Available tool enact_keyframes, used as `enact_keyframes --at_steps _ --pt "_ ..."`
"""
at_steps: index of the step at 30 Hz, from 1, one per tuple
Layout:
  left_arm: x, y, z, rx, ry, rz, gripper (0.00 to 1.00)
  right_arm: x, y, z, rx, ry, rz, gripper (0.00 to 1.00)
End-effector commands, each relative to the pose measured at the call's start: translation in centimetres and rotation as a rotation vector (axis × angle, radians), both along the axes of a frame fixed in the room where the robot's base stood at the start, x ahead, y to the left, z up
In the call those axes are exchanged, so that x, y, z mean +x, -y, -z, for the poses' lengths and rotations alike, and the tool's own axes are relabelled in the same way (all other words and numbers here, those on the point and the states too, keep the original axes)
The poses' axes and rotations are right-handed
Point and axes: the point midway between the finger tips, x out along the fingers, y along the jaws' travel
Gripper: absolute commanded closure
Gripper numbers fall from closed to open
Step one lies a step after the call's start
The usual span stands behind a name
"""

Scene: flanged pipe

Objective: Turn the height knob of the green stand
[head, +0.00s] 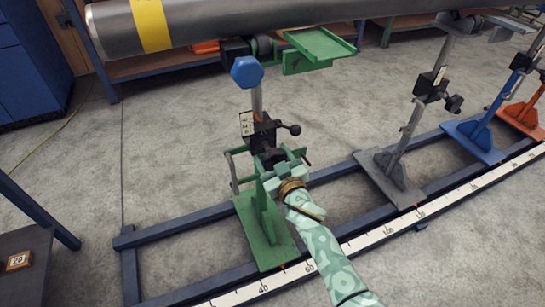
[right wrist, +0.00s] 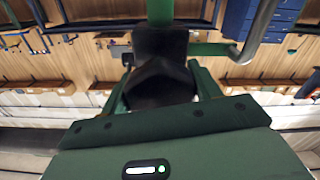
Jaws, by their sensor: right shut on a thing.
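The green stand (head: 258,232) rises from the rail, with a grey post and a black clamp block (head: 262,132) partway up. A small black ball-ended lever (head: 294,129) sticks out to the right of the block. My right gripper (head: 272,165) reaches the stand from the front, just below the block. In the right wrist view its fingers (right wrist: 160,85) are shut around a black knob (right wrist: 158,72), which fills the space between them. In the head view the knob is mostly hidden by the gripper. My left gripper is not in view.
A grey pipe (head: 200,22) with a yellow band lies above the stand, near a blue hexagonal part (head: 247,71) and a green bracket (head: 318,45). Grey (head: 392,178), blue (head: 474,140) and orange (head: 523,118) stands follow along the rail. A dark table (head: 22,240) stands at left.

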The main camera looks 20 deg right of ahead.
Motion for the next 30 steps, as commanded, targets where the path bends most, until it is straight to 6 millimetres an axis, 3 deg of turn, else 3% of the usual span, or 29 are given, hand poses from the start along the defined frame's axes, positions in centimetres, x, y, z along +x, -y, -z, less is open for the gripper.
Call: enact_keyframes --at_steps 15,30 --pt "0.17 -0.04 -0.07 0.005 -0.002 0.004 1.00 -0.07 0.09 0.16 -0.366 0.008 -0.001 0.61" --pt "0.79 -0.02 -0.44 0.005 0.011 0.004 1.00 -0.09 0.11 0.18 -0.464 0.010 -0.001 0.61"
